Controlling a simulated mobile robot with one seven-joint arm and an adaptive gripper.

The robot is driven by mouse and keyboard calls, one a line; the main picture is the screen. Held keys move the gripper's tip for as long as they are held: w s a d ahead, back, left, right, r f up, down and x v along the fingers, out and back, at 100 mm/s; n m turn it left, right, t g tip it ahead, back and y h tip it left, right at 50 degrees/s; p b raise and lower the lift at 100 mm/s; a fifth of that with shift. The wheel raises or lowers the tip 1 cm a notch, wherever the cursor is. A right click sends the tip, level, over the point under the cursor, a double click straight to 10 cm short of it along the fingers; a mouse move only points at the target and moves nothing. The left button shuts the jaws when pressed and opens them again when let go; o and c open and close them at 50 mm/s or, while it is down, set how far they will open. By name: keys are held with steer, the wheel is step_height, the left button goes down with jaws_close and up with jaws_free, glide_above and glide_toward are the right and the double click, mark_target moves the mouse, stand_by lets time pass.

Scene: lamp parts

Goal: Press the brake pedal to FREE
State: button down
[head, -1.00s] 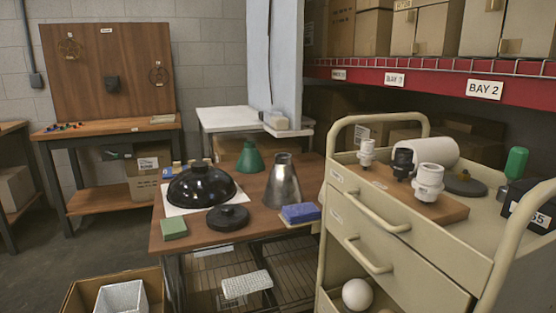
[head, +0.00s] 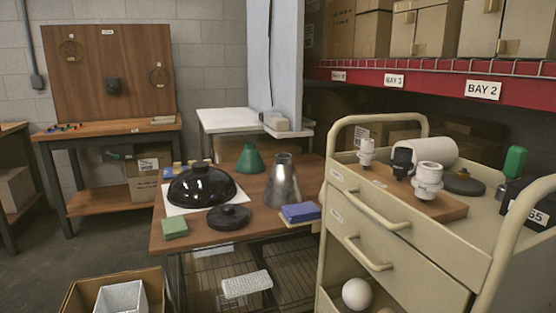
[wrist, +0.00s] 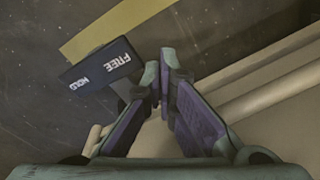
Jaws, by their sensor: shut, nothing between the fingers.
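In the wrist view the brake pedal (wrist: 97,72) is a dark plate lettered FREE and HOLD, at the upper left over the dark floor. My gripper (wrist: 163,88) is shut and empty just to the right of the pedal. Its left fingertip is close to the pedal's right end; I cannot tell whether they touch. The pedal is not visible in the head view, and neither is my gripper. The beige cart (head: 405,225) stands at the right in the head view.
A yellow floor stripe (wrist: 105,32) runs behind the pedal. A beige rail (wrist: 265,75) lies right of my gripper. The cart carries white and black sockets on a wooden board (head: 440,207). A wooden table (head: 250,190) with lamp shades stands to its left.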

steer(key=shift+g, duration=0.3)
steer(key=s+f, duration=0.2)
steer(key=f, duration=0.1)
steer(key=s+a+f, duration=0.1)
steer(key=f, duration=0.1)
steer(key=shift+s+f, duration=0.1)
steer(key=shift+f, duration=0.05)
steer(key=r+p, duration=0.1)
steer(key=p, duration=0.2)
steer(key=r+p, duration=0.1)
steer(key=shift+s+a+r, duration=0.25)
steer(key=shift+a+r, duration=0.05)
steer(key=r+p, duration=0.4)
steer(key=shift+w+d+r, duration=0.1)
steer(key=shift+w+r, duration=0.1)
steer(key=shift+w, duration=0.1)
